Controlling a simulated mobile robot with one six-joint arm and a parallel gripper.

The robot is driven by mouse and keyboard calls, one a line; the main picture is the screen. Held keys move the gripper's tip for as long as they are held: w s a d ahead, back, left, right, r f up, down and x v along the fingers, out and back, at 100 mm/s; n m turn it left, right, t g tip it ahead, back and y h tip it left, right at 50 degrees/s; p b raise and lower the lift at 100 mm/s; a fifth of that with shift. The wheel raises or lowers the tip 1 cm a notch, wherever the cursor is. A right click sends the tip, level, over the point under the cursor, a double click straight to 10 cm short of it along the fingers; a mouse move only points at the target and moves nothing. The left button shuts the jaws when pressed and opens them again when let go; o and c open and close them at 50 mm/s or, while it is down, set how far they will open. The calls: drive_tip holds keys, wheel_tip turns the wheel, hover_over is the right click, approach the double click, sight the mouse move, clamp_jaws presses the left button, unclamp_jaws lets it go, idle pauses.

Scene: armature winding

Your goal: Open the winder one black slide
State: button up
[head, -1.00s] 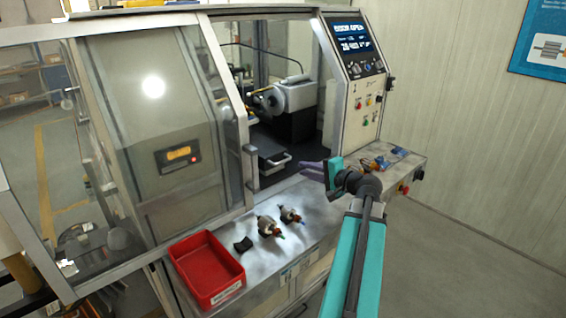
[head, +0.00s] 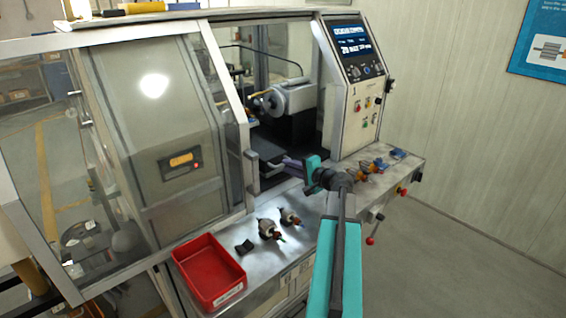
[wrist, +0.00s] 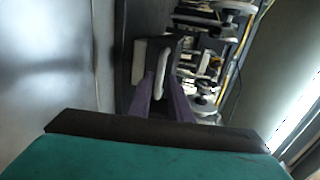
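The black slide (head: 266,165) of the winder sits low in the machine's opening, a dark tray with a pale handle at its front. My gripper (head: 283,165) reaches in from the right, its purple fingers partly covering the slide's front. In the wrist view the fingers (wrist: 163,84) are spread apart, with the slide's pale handle (wrist: 160,72) between or just beyond their tips. I cannot tell whether they touch the handle. The dark front of the slide (wrist: 174,46) lies past the tips.
The sliding glass door (head: 150,120) stands left of the opening, its handle (head: 252,170) close to my fingers. A red bin (head: 208,270) and two armatures (head: 268,229) are on the front shelf. More parts (head: 370,167) lie at right below the control panel (head: 357,60).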

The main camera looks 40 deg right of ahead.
sight(282, 165)
drive_tip(key=shift+p+x, duration=0.65)
drive_tip(key=shift+x, duration=1.45)
clamp_jaws()
